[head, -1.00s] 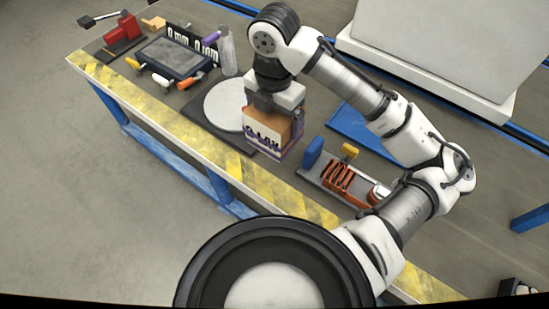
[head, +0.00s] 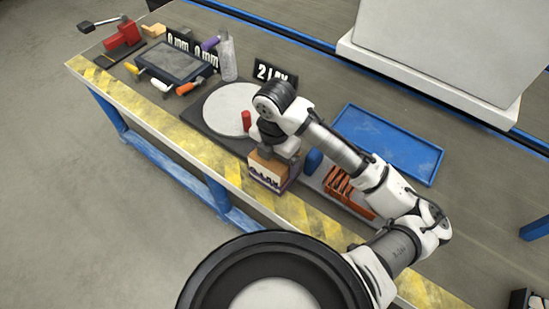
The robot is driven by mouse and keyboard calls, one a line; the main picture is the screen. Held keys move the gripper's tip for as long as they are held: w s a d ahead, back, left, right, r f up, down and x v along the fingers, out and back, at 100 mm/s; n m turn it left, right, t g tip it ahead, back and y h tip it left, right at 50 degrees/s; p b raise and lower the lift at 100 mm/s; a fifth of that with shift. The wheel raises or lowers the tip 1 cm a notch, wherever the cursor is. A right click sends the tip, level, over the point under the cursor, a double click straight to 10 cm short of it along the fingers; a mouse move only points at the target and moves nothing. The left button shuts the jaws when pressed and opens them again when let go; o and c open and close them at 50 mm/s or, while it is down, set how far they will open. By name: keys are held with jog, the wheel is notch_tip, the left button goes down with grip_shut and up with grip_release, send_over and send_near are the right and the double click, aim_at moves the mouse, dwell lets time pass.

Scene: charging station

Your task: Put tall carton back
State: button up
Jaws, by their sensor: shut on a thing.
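The carton (head: 266,171), brown with a white lettered band and purple sides, is in my gripper (head: 274,153) in the head view. The gripper points down and is shut on the carton's upper part. The carton is upright near the yellow-and-black striped front edge of the bench, in front of the black base with the round pale disc. I cannot tell whether its bottom touches the bench.
The pale disc (head: 229,108) is behind and left, with a red cylinder (head: 247,121) at its right side. A black lettered sign (head: 274,72) stands behind. An orange-coil fixture (head: 344,186) is close right. A blue tray (head: 415,164) lies empty behind it.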

jog(key=shift+f, duration=0.2)
jog(key=o, duration=1.1)
jog(key=shift+r, duration=0.1)
jog(key=shift+c, duration=0.2)
notch_tip(320, 180, up, 12)
jog(key=shift+r+p, duration=0.2)
jog(key=shift+p, duration=0.9)
